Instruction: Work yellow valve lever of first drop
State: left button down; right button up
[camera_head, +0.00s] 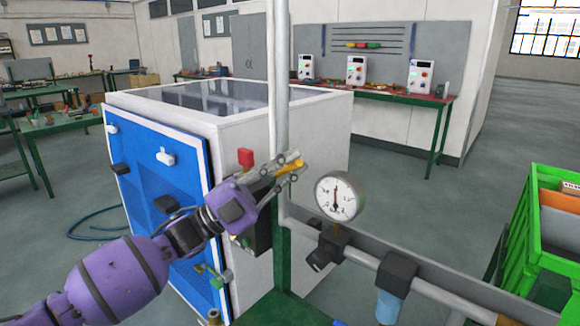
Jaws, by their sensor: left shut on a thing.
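The yellow valve lever (291,166) shows at the vertical grey pipe, left of the round pressure gauge (338,197). My left gripper (290,165) comes in from the left on the purple arm. Its fingers are shut on the yellow lever and cover part of it. The valve body behind the fingers is mostly hidden. My right gripper is not in view.
The vertical pipe (278,80) rises just beside the gripper. A horizontal pipe (440,292) with a blue-bowled filter (389,305) runs to the right. A white cabinet with a blue door (150,190) stands behind the arm. A green crate (530,245) is at right.

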pick_arm(q)
jog(key=c, duration=1.7)
grip_release()
jog(key=shift+w, duration=0.1)
jog(key=shift+c, duration=0.2)
jog(key=v, duration=1.2)
jog(key=shift+a, duration=0.1)
